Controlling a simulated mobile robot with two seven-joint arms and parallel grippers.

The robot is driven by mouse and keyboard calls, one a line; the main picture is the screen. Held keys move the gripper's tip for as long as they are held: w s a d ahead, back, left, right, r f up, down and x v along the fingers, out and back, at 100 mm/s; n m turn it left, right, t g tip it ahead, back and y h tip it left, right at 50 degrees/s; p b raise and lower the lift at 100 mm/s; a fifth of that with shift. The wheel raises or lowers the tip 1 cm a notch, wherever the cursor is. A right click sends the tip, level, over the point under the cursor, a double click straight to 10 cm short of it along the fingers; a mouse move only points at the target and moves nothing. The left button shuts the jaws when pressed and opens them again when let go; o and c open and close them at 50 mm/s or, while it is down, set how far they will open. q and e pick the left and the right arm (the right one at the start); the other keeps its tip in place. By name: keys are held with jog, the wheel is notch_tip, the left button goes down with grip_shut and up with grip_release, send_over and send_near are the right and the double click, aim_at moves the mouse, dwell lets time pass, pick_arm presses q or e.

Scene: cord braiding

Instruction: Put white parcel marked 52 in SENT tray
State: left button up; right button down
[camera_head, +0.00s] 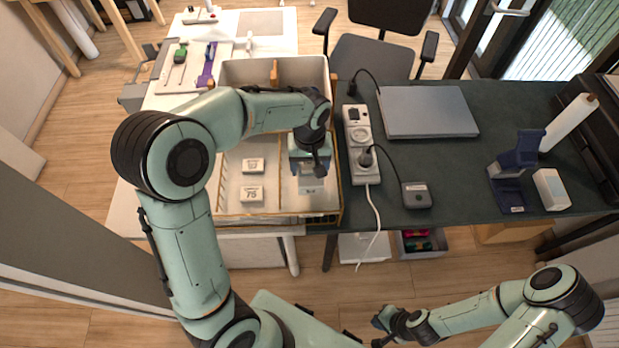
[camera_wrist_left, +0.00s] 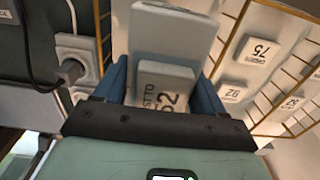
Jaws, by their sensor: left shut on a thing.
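The white parcel marked 52 (camera_wrist_left: 170,80) sits between the blue fingers of my left gripper (camera_wrist_left: 165,85) in the left wrist view, and the gripper is shut on it. In the head view my left gripper (camera_head: 309,165) is over the right compartment of the large white tray (camera_head: 232,215), and hides most of the parcel. A pale slab with small lettering (camera_head: 311,186) shows just below it; it also shows behind the parcel in the wrist view (camera_wrist_left: 175,35). I cannot read a SENT label. My right gripper (camera_head: 388,328) is low at the bottom, away from the desks; its jaw state is unclear.
A parcel marked 75 (camera_head: 249,194) and another parcel (camera_head: 253,165) lie in the tray's left part, beyond a thin brass-coloured divider. A power strip (camera_head: 360,145) with cables stands right of the tray. A closed laptop (camera_head: 428,111) lies on the dark desk.

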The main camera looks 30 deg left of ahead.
pick_arm(q)
notch_tip(320, 180, down, 6)
jog(key=shift+f, duration=0.25)
pick_arm(e)
jog(key=shift+s+f, duration=0.2)
jog(key=shift+f, duration=0.05)
pick_arm(q)
jog(key=shift+f+b, duration=0.15)
jog(key=shift+b, duration=0.15)
jog(key=o, duration=1.1)
jog(key=shift+c, duration=0.2)
pick_arm(e)
jog(key=shift+s+f, duration=0.15)
jog(key=shift+s, duration=0.05)
pick_arm(q)
notch_tip(320, 180, up, 12)
jog(key=shift+r+p, duration=0.2)
jog(key=shift+p, duration=0.4)
pick_arm(e)
jog(key=shift+w+r, duration=0.8)
